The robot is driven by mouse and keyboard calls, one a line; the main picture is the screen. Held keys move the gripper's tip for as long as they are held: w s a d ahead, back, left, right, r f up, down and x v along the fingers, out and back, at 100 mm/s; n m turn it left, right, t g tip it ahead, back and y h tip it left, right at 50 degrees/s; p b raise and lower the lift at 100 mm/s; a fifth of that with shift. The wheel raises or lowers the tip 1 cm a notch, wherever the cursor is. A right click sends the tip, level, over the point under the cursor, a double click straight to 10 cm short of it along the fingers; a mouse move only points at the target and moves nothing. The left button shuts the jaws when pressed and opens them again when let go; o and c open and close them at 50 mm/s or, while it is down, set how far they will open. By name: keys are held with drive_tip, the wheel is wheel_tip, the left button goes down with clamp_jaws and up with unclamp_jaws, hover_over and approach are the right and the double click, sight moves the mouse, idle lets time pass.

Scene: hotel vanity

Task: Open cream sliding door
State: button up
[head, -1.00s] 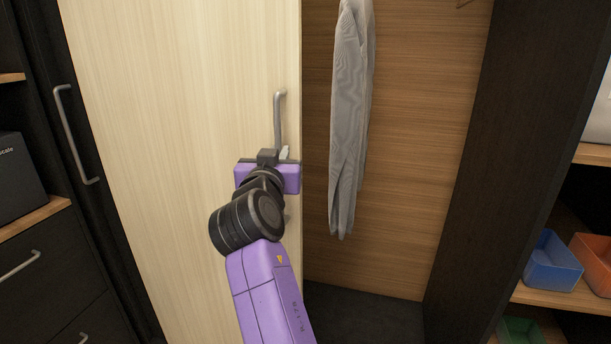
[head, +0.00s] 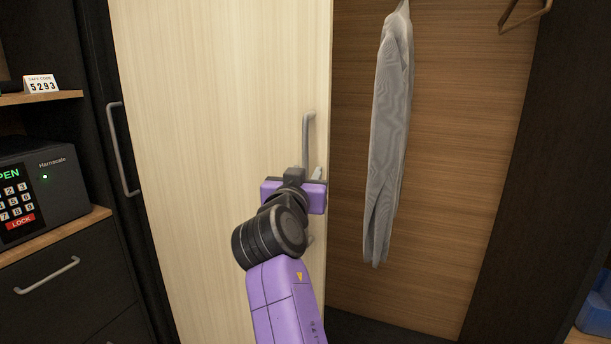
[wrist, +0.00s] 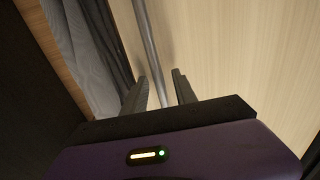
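The cream sliding door (head: 220,120) stands with its right edge short of the wardrobe's right side, leaving an open bay there. Its vertical metal handle (head: 308,140) is near that right edge and also shows in the wrist view (wrist: 148,35).
A grey garment (head: 390,140) hangs in the open bay, with a hanger (head: 522,14) to its right. On the left are a dark panel with a handle (head: 122,150), a safe (head: 40,190) and a drawer handle (head: 47,275). A blue bin (head: 596,312) is at far right.

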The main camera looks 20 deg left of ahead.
drive_tip(key=s+d, duration=0.1)
drive_tip(key=s, duration=0.6)
drive_tip(key=shift+s+d, duration=0.25)
drive_tip(key=shift+s, duration=0.1)
